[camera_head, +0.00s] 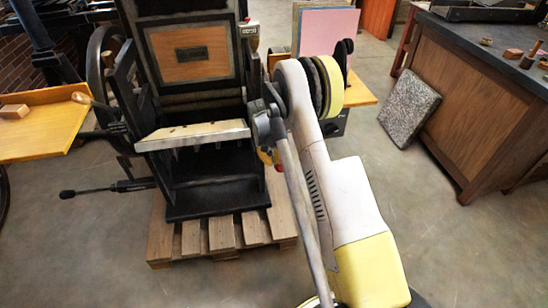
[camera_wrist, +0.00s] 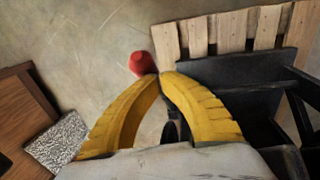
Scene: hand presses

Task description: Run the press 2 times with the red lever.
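The press (camera_head: 195,110) is a black hand press with a wooden panel on its upright frame. The lever's red knob (camera_wrist: 142,63) shows in the wrist view just beyond my left fingertip; its shaft is mostly hidden. My gripper (camera_wrist: 159,75) has two yellow curved fingers whose tips come together, with nothing visible pinched between them. The knob lies beside the tips, and I cannot tell if they touch it. In the head view my gripper is mostly hidden behind my arm, at the right side of the press.
The press stands on a wooden pallet (camera_head: 222,238). A wooden side table (camera_head: 40,135) is at left. A wooden cabinet (camera_head: 470,110) stands at right with a speckled slab (camera_head: 410,106) leaning by it. A black handle (camera_head: 90,191) sticks out left. The floor in front is clear.

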